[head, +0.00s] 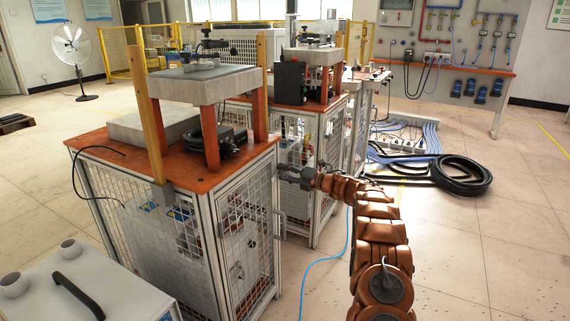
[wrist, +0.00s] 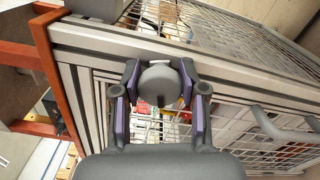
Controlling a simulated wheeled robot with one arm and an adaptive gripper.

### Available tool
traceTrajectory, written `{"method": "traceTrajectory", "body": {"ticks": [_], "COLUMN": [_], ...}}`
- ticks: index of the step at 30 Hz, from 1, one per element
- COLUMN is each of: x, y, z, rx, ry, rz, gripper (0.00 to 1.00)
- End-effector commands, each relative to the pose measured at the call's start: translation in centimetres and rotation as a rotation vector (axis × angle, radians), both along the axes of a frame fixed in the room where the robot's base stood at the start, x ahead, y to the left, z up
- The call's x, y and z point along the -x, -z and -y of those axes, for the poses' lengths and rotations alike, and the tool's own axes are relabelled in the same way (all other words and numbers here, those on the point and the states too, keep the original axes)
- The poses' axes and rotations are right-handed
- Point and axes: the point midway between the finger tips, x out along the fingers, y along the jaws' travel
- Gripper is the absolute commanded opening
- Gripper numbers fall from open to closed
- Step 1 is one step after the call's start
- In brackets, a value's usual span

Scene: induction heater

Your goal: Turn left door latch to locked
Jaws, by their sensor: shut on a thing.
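A mesh-panelled cabinet (head: 243,245) with an orange top stands left of centre in the head view. My gripper (head: 290,171) reaches its upper right edge from the right. In the wrist view, a round dark grey latch knob (wrist: 160,85) sits by the metal frame of the mesh door. The two purple-padded fingers of my gripper (wrist: 161,81) are on either side of the knob and shut on it. The latch is too small to make out in the head view. I cannot tell which way it is turned.
A grey bar handle (wrist: 280,128) shows at the right of the wrist view. A second similar cabinet (head: 300,190) stands behind the first. A black hose coil (head: 462,176) lies on the floor at right. A white box (head: 85,285) is at front left.

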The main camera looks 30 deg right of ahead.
Motion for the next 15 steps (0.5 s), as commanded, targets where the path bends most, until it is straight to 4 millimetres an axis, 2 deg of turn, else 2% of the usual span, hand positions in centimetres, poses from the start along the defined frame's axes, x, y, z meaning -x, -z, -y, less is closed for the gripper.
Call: {"method": "traceTrajectory", "body": {"ticks": [1,15], "x": [-0.02,-0.04], "y": [-0.52,0.08], "z": [-0.14,-0.12], "rx": [-0.031,-0.236], "ry": [-0.003,-0.002], "rz": [-0.02,-0.144], "gripper": [0.07,0.07]}}
